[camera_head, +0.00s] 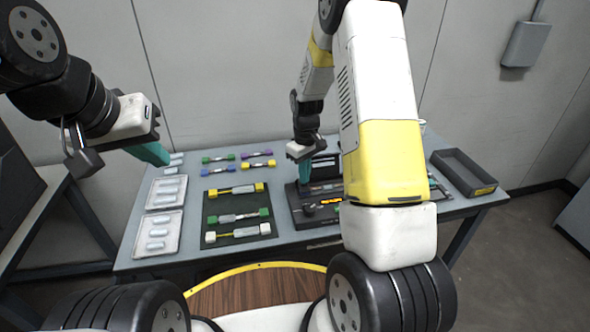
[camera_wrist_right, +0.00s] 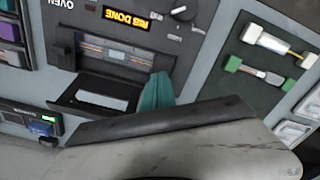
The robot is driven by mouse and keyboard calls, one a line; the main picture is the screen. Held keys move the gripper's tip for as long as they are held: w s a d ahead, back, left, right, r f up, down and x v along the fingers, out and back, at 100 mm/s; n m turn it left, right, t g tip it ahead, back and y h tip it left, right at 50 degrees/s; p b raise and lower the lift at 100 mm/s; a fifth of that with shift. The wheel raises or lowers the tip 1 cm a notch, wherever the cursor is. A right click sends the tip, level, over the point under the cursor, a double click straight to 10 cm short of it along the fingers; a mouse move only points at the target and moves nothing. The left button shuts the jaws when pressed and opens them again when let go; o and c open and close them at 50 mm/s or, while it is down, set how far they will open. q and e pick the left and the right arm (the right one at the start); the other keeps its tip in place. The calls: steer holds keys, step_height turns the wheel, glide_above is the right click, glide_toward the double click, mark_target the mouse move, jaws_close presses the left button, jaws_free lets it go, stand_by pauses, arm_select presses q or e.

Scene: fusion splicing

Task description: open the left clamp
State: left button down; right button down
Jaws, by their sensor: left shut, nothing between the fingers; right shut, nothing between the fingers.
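The splicer (camera_head: 296,206) is a dark device on the table, partly hidden behind my right arm. The right wrist view shows its grey body, a lit display (camera_wrist_right: 132,17) reading upside down, and a recessed work bed (camera_wrist_right: 115,54). A dark flap with a pale panel (camera_wrist_right: 103,92) lies beside the bed. I cannot tell which part is the left clamp or whether it is open. My right gripper (camera_wrist_right: 157,92) has teal fingers, shut and empty, close over the bed's edge; contact is unclear.
A dark mat (camera_head: 260,230) with several capped fibre pieces lies left of the splicer. More coloured pieces lie behind it. White trays (camera_head: 148,245) with pale rolls stand at the left. A dark empty tray (camera_head: 463,170) stands at the right.

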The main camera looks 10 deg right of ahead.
steer(key=shift+r, duration=0.25)
steer(key=shift+w+r, duration=0.25)
steer(key=shift+r, duration=0.25)
stand_by(0.3)
steer(key=w+r, duration=0.3)
steer(key=r, duration=0.5)
stand_by(0.6)
steer(key=shift+a, duration=0.1)
stand_by(0.4)
